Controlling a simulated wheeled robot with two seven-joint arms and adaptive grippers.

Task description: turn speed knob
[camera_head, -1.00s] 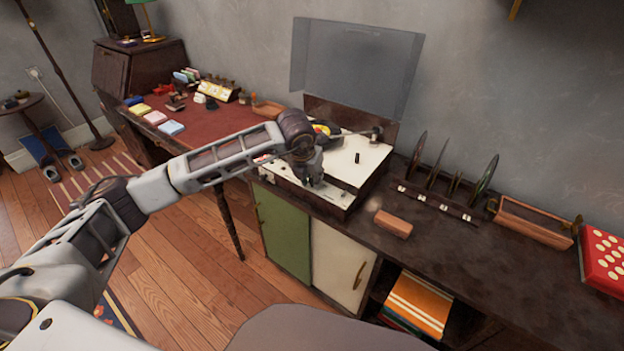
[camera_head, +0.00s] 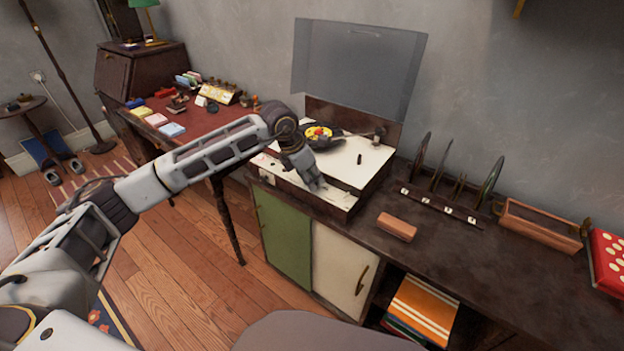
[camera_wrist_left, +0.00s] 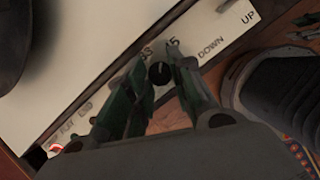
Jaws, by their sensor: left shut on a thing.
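The record player (camera_head: 345,172) stands on the dark cabinet with its clear lid raised. In the left wrist view the speed knob (camera_wrist_left: 159,73) is a small dark round knob on the white panel (camera_wrist_left: 120,58), beside the printed "33" and "45". My left gripper (camera_wrist_left: 160,77) has its two fingers on either side of the knob, shut on it. In the head view my left gripper (camera_head: 313,184) is over the front of the deck, and the knob is hidden there. My right gripper is not in view.
A brown block (camera_head: 397,227) lies on the cabinet top right of the player. A record rack (camera_head: 440,204) and an open wooden box (camera_head: 535,224) stand farther right. The tonearm (camera_head: 362,134) and a colourful record label (camera_head: 318,132) are behind my gripper.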

